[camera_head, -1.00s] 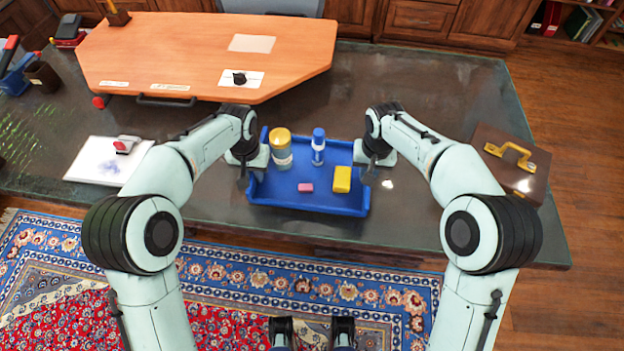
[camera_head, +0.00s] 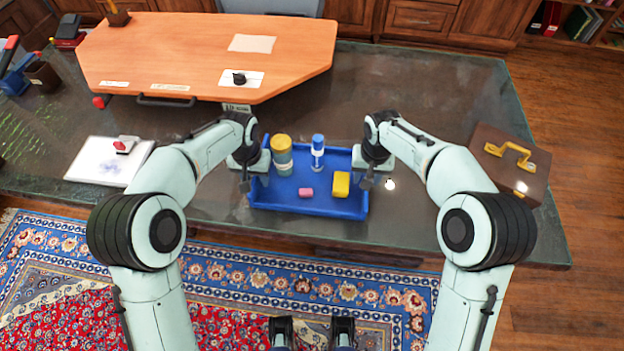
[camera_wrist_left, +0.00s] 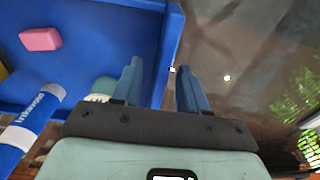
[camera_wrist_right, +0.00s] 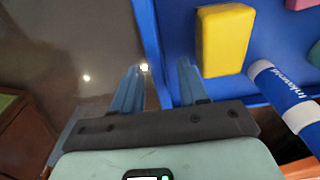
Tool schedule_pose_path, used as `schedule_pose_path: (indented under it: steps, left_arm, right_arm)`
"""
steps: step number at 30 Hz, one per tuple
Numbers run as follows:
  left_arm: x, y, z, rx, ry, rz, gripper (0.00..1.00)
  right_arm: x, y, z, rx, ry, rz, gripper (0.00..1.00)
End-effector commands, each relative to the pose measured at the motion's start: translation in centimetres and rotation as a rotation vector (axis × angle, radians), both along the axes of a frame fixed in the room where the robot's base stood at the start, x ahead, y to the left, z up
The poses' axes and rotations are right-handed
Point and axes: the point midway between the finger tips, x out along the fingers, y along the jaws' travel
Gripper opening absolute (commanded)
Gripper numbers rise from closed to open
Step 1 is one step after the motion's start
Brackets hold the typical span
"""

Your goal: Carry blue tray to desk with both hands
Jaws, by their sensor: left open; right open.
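The blue tray (camera_head: 300,205) sits on the dark desk in front of me. In it are a yellow-capped jar (camera_head: 282,158), a blue-and-white bottle (camera_head: 318,152), a pink eraser (camera_head: 305,192) and a yellow block (camera_head: 341,184). My left gripper (camera_head: 246,182) is open at the tray's left end. In the left wrist view the tray's wall (camera_wrist_left: 170,45) runs between its fingers (camera_wrist_left: 158,75). My right gripper (camera_head: 367,182) is open at the right end. In the right wrist view the wall (camera_wrist_right: 149,35) passes between its fingers (camera_wrist_right: 160,75). Contact is unclear.
An orange wooden board (camera_head: 200,55) lies on the desk behind the tray to the left. A white pad (camera_head: 108,162) with a red-handled stamp is at left. A brown briefcase (camera_head: 510,165) with a yellow handle is at right. The desk behind the tray at right is clear.

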Motion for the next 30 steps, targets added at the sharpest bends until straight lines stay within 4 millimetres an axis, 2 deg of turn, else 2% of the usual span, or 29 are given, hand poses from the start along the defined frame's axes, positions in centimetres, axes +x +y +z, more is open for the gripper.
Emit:
schedule_pose_path:
  steps: [5, 12, 18, 25, 30]
  left_arm:
    - [0.0, -0.1, 2.5, -0.002, -0.008, -0.001, 0.43]
    - [-0.4, -0.1, 7.7, -0.003, -0.008, -0.001, 0.43]
    - [-0.6, 0.0, 10.7, -0.002, -0.005, 0.0, 0.43]
    - [-0.8, 0.0, 11.9, -0.001, -0.002, 0.0, 0.43]
    - [-0.8, 0.0, 11.9, -0.001, -0.001, -0.001, 0.43]
  right_arm:
    - [0.0, 0.0, 0.0, 0.0, 0.0, 0.0, 0.43]
    - [0.0, 0.0, 0.0, 0.0, 0.0, 0.0, 0.43]
    - [0.0, 0.0, 0.0, 0.0, 0.0, 0.0, 0.43]
    - [0.0, 0.0, 0.8, 0.001, -0.002, 0.0, 0.43]
    - [-0.2, 0.1, 3.9, 0.001, -0.005, 0.001, 0.43]
